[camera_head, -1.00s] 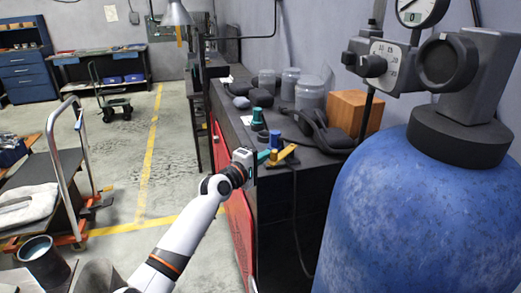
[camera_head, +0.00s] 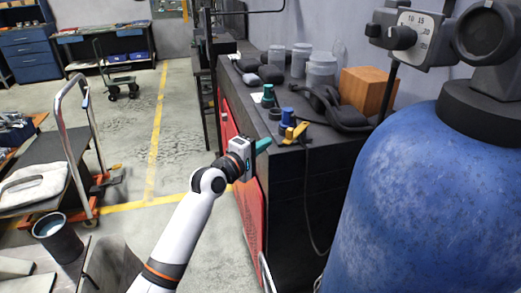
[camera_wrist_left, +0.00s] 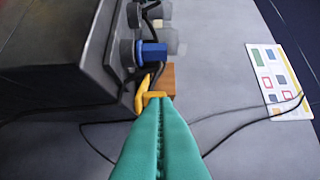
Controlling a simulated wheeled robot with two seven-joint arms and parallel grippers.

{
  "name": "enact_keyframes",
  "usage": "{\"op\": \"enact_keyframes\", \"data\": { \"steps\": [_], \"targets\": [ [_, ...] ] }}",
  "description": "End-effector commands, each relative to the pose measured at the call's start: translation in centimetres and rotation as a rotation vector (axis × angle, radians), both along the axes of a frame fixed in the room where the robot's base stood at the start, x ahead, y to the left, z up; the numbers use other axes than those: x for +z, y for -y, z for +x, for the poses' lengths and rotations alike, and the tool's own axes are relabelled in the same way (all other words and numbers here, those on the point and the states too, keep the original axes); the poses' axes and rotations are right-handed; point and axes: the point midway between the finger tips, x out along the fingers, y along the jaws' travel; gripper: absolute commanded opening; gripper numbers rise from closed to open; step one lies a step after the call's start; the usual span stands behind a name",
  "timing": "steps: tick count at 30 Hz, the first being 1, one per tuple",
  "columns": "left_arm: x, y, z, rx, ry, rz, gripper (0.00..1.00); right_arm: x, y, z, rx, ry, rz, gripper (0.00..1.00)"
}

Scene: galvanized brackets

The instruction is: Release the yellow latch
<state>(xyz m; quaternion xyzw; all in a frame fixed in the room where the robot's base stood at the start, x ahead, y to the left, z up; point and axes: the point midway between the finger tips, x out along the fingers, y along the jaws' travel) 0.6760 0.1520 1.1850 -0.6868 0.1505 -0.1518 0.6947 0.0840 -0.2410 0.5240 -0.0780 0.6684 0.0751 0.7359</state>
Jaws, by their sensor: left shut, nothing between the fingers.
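The yellow latch (camera_head: 294,132) sits on the dark bench top near its front corner, beside a blue knob-like part (camera_head: 287,117). In the left wrist view, the yellow latch (camera_wrist_left: 146,96) and the blue part (camera_wrist_left: 153,52) show just beyond my fingertips. My left gripper (camera_head: 265,143) has teal fingers pressed together with nothing between them. In the head view it is just left of the latch, with a small gap. In the wrist view the fingertips (camera_wrist_left: 163,102) overlap the latch's near end, and I cannot tell whether they touch. My right gripper is out of view.
A green part (camera_head: 268,96), grey jars (camera_head: 321,70) and an orange-brown block (camera_head: 367,92) stand on the bench. A large blue tank (camera_head: 430,200) stands close on the right. A dark cable hangs down the bench side. Open floor lies to the left.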

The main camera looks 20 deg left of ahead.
Motion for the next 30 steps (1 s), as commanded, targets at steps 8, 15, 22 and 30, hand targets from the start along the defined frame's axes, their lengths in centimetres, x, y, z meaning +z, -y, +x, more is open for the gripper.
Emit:
{"op": "enact_keyframes", "data": {
  "steps": [8,15,22,30],
  "targets": [
    [0.0,0.0,-2.1,0.001,0.001,0.0,0.0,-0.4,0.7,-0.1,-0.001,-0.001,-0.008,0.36],
    [0.0,0.0,-2.1,0.001,0.0,0.0,0.0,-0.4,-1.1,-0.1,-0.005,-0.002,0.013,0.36],
    [-3.9,-0.5,-1.8,0.023,-0.042,0.057,0.0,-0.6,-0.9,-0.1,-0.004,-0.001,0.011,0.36],
    [-22.7,-2.7,-3.8,0.07,-0.234,0.388,0.0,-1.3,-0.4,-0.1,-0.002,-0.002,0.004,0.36]
  ]
}}
